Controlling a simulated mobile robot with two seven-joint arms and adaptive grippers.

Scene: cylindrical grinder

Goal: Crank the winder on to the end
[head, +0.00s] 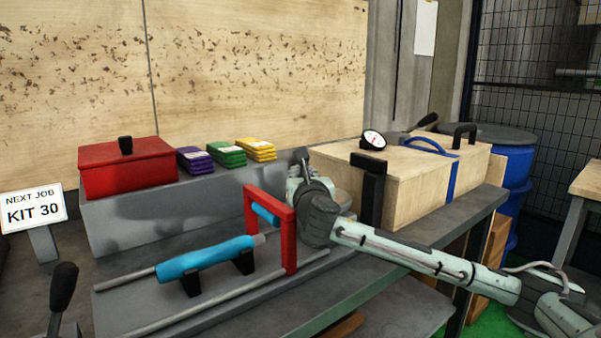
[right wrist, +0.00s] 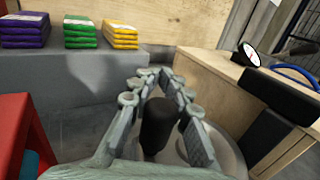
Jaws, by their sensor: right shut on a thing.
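My right gripper (head: 303,163) reaches in from the right behind the red frame and bends down over the bench. In the right wrist view its two fingers (right wrist: 160,105) close around an upright black handle (right wrist: 157,128). The handle stands by a round grey metal part (right wrist: 218,150), which looks like the winder's wheel. In the head view my wrist and arm hide the handle and most of the winder, so its turn angle cannot be told. My left gripper is not in view.
A red frame (head: 290,240) and a blue roll (head: 205,260) on black supports stand left of my arm. Wooden boxes (head: 410,190) and a dial gauge (head: 374,139) are close on the right. A red box (head: 125,168) and coloured packs (head: 226,154) sit behind.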

